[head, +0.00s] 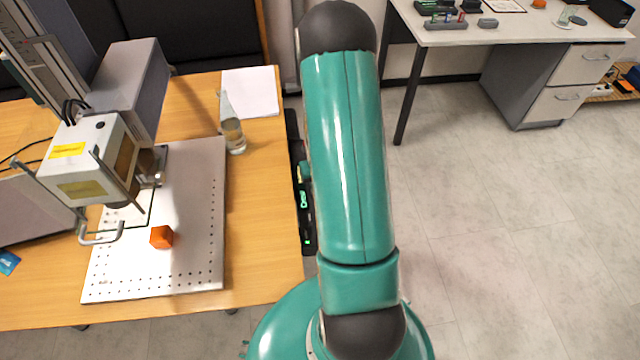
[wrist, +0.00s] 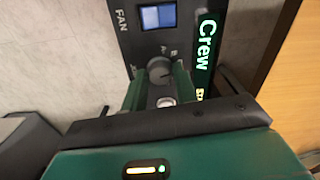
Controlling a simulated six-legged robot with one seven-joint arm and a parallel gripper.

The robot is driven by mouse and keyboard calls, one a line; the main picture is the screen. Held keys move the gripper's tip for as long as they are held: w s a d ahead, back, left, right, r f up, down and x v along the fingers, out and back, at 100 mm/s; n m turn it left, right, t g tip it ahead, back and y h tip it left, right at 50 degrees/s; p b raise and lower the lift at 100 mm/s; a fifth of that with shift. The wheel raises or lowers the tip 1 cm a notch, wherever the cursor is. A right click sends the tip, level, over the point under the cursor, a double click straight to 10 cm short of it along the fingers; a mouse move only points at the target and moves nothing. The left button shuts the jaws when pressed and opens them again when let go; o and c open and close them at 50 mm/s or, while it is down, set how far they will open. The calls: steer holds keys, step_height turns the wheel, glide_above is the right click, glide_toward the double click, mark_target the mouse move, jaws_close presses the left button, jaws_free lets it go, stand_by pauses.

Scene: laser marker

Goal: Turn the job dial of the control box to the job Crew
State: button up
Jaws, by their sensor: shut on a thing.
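The control box (wrist: 133,38) fills the upper middle of the wrist view. Its grey round job dial (wrist: 160,70) sits between the two green fingers of my gripper (wrist: 159,86), which is shut on it. Small letters, among them A and B, stand around the dial; its exact pointer angle is hard to tell. In the head view the dark control box (head: 306,225) stands at the table's right edge, partly behind my arm; my gripper is hidden there.
A blue-lit switch (wrist: 157,17) marked FAN is above the dial. On the wooden table (head: 265,250) are the laser marker (head: 95,160), a perforated plate (head: 200,200) with an orange block (head: 161,237), and a bottle (head: 233,132). Free floor lies to the right.

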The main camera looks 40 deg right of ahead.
steer(key=o, duration=1)
steer(key=shift+c, duration=0.2)
steer(key=shift+r, duration=0.1)
step_height(320, 180, up, 14)
